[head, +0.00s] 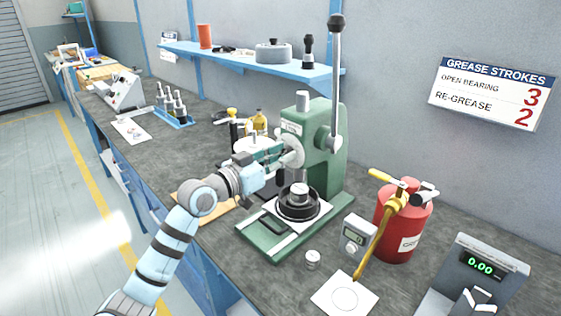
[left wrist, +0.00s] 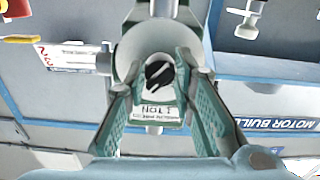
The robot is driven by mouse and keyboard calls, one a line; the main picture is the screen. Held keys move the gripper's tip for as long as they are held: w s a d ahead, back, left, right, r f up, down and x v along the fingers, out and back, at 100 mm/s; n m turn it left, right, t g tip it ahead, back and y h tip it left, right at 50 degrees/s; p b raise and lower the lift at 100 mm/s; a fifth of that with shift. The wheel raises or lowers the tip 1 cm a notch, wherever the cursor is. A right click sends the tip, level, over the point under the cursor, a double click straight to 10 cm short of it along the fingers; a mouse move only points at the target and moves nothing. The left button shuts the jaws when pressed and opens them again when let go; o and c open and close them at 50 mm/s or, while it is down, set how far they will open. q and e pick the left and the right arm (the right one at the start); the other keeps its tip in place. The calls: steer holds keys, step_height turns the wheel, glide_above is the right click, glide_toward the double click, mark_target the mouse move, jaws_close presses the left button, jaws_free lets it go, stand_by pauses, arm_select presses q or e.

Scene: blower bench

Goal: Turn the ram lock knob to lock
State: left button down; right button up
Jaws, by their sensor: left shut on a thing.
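The green arbor press (head: 325,150) stands on the bench with its long lever upright. My left gripper (head: 272,158) reaches in from the left to the front of the press head, beside a round silver disc (head: 292,152). In the left wrist view its two green fingers close from both sides on the ram lock knob (left wrist: 158,75), a small round part with a dark mark on its face. A white label (left wrist: 158,112) with partly readable letters shows between the fingers. In the head view the gripper hides most of the knob. My right gripper is not in view.
A black ring-shaped part (head: 298,204) sits on the press base. A red canister (head: 403,225), a small grey meter (head: 357,235) and a scale reading 0.00 (head: 474,275) stand to the right. Bottles (head: 259,122) stand behind my gripper. A blue shelf (head: 235,62) runs above.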

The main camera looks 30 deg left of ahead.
arm_select(q)
steer(key=shift+m, duration=0.5)
steer(key=c, duration=1.3)
jaws_free()
steer(key=shift+c, duration=0.2)
steer(key=v, duration=0.7)
steer(key=shift+s, duration=0.3)
